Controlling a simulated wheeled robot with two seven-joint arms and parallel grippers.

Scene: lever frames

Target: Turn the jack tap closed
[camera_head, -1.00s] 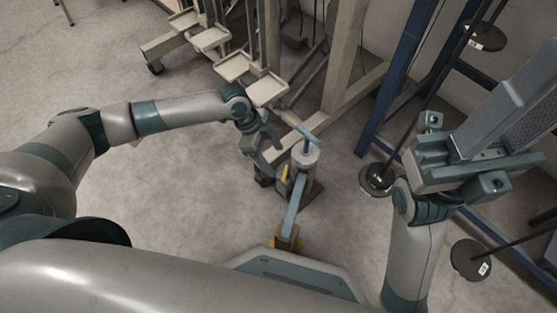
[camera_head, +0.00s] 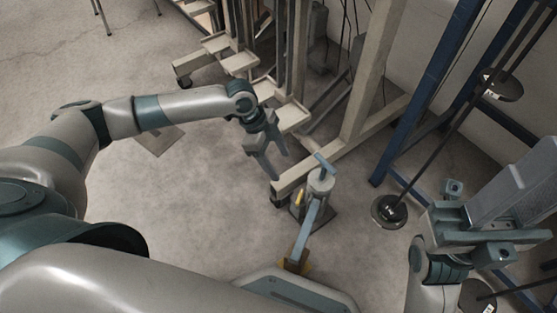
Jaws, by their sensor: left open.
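The jack (camera_head: 319,185) stands upright on the floor near the middle, a grey cylinder with a blue T-shaped top and a long blue handle (camera_head: 306,232) slanting toward me. A small yellow part, which looks like the tap (camera_head: 299,197), is on its left side. My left gripper (camera_head: 277,166) points down, open and empty, up and left of the tap and apart from it in the picture. My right gripper (camera_head: 480,232) is at the right, far from the jack; its finger gap is not clear.
A beige frame beam (camera_head: 345,150) runs just behind the jack, with a post and stepped trays (camera_head: 292,112) behind my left gripper. A blue rack (camera_head: 425,85) and a bar with dark weight discs (camera_head: 389,211) stand at the right. The floor at left is mostly open.

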